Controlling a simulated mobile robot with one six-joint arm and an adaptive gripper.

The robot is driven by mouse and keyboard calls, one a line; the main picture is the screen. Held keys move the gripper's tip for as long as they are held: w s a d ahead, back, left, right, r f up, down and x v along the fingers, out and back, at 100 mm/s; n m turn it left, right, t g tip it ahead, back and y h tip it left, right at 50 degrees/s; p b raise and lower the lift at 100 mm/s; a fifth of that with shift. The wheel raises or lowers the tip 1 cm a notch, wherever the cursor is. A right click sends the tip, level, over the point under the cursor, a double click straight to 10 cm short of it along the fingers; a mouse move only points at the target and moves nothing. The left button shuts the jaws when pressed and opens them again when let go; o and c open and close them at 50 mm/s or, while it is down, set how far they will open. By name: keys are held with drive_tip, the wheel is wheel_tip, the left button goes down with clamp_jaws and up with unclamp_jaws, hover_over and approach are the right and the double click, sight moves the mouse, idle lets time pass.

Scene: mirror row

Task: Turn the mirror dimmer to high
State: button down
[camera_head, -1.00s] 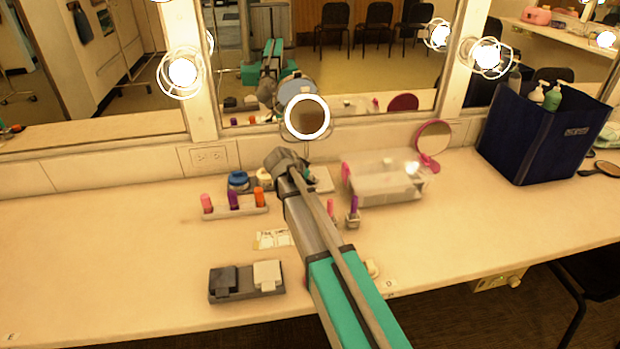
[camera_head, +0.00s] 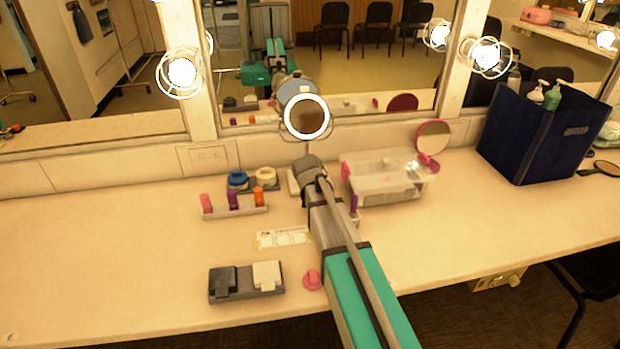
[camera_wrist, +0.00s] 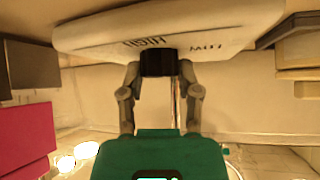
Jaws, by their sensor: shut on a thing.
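The lit round mirror (camera_head: 307,118) stands on the counter at the wall. Its pale base (camera_head: 293,183) is mostly hidden behind my gripper in the head view. In the wrist view the white base (camera_wrist: 240,25) fills the top and bears two dark words, which look like HIGH and LOW. A dark dimmer knob (camera_wrist: 158,62) sticks out of its front edge, close to the HIGH word. My gripper (camera_wrist: 160,75) is shut on this knob, one finger on each side; it also shows in the head view (camera_head: 309,166). The knob's pointer cannot be made out.
A clear bin (camera_head: 385,180) stands right of my gripper, with a pink hand mirror (camera_head: 433,137) behind it. A lipstick rack (camera_head: 236,208) and jars (camera_head: 250,178) are at the left. A dark two-part holder (camera_head: 246,283) lies in front. The far left counter is bare.

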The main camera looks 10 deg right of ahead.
drive_tip(key=shift+s+n+y, duration=0.1)
drive_tip(key=shift+n+y, duration=2.2)
drive_tip(key=shift+n, duration=0.6)
drive_tip(key=shift+c, duration=1.5)
unclamp_jaws()
drive_tip(key=shift+m+h, duration=0.4)
drive_tip(key=shift+m, duration=0.1)
